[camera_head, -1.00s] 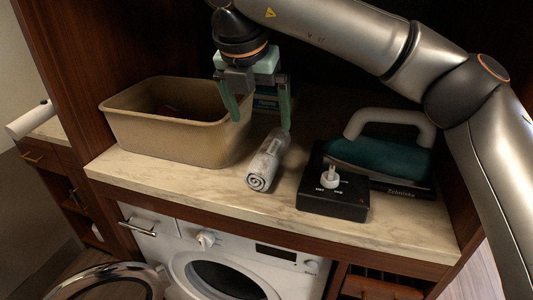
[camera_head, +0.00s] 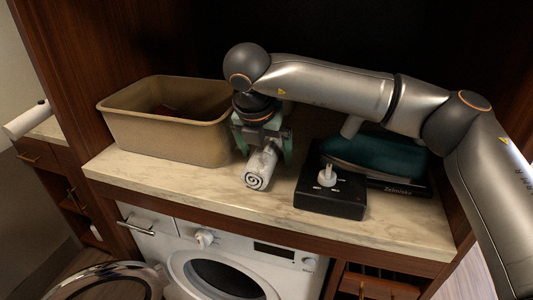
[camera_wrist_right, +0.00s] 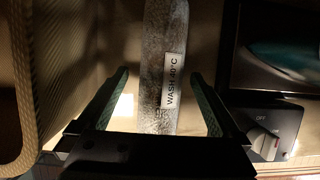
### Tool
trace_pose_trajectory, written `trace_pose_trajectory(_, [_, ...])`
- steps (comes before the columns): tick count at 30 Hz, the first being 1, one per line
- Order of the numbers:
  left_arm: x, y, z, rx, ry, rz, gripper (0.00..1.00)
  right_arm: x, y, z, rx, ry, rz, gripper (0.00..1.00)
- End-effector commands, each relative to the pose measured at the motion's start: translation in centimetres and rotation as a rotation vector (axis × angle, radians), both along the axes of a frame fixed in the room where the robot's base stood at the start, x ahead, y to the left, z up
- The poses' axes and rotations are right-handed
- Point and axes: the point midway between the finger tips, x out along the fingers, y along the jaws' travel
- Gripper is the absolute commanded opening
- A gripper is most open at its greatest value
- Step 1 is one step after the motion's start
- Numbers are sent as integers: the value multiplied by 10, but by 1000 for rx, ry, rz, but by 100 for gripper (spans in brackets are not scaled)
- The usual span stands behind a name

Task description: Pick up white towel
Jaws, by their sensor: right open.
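The white towel (camera_head: 260,169) is rolled up and lies on the counter between the tan bin and the black box. In the right wrist view the towel (camera_wrist_right: 153,70) lies lengthwise between the open fingers and bears a label reading "WASH 40°C". My right gripper (camera_head: 263,158) is open and reaches down over the towel, one finger on each side of it. In the right wrist view gaps show between the towel and both fingers of the gripper (camera_wrist_right: 160,98). The far end of the towel is hidden under the gripper in the head view. My left gripper is not in view.
The tan bin (camera_head: 165,138) stands close on the left of the gripper, with something reddish inside. A black box with a white knob (camera_head: 327,173) and a teal iron (camera_head: 375,155) stand on the right. The counter's front strip (camera_head: 190,183) is bare. A washing machine (camera_head: 240,258) sits below.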

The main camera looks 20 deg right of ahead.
Motion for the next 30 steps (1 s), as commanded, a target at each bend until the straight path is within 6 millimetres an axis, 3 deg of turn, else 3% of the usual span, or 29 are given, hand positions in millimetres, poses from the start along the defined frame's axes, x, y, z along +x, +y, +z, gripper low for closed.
trace_pose_trajectory(4, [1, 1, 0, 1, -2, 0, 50, 0, 0, 0, 0, 0, 0, 99])
trace_pose_trajectory(27, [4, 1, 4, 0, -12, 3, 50, 0, 0, 1, 0, 0, -1, 12])
trace_pose_trajectory(30, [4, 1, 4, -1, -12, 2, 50, 0, 0, 1, 1, -1, -1, 11])
